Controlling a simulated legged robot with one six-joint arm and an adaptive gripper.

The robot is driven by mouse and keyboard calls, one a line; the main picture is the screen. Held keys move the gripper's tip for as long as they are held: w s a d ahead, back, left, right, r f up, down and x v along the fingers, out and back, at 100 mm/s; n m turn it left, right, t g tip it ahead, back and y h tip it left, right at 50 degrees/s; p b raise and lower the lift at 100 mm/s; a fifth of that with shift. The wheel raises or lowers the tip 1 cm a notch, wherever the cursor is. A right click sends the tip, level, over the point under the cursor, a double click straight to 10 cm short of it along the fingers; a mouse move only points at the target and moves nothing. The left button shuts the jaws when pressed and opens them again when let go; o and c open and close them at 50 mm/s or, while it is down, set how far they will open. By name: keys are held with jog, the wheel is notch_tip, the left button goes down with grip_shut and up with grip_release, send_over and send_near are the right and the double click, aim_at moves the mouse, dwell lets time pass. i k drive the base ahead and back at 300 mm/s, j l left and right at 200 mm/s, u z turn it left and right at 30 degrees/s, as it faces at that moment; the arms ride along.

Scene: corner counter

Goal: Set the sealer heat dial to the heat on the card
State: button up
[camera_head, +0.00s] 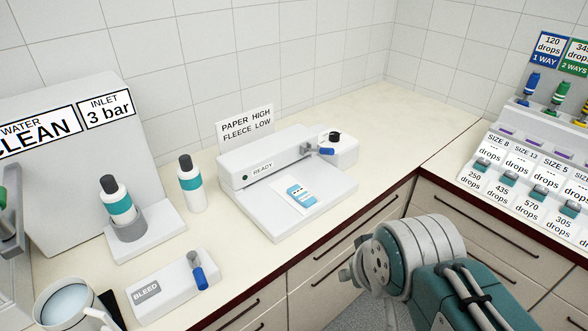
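The white sealer (262,214) stands on the counter in the middle of the view, with a "READY" label beside a small green dot. A card (245,123) behind it reads "PAPER HIGH" and "FLEECE LOW". A small white box (343,155) at the sealer's right end carries a black knob (335,136), which looks like the heat dial, and a blue handle (326,151). The knob's setting is too small to read. A pouch (296,193) with a teal-and-white label lies on the sealer's plate; its material is unclear. My gripper's fingers do not show; only my arm appears, lower right.
Left of the sealer are a teal-banded bottle (192,187), another bottle in a grey holder (127,230), a "BLEED" block (172,287) with a blue lever, and a mug (72,304). A sloped rack (530,180) stands right. Counter around the sealer's right end is clear.

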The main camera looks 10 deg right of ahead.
aim_at(333, 136)
jog(key=i+l+u, duration=0.15)
jog(key=l, duration=0.2)
jog(key=i+l+u, duration=0.1)
jog(key=l, duration=0.3)
jog(key=i+l+u, duration=0.15)
jog(key=l, duration=0.25)
jog(key=i+l+u, duration=0.1)
jog(key=l, duration=0.3)
jog(key=i+l+u, duration=0.15)
jog(key=l, duration=0.25)
jog(key=i, duration=0.1)
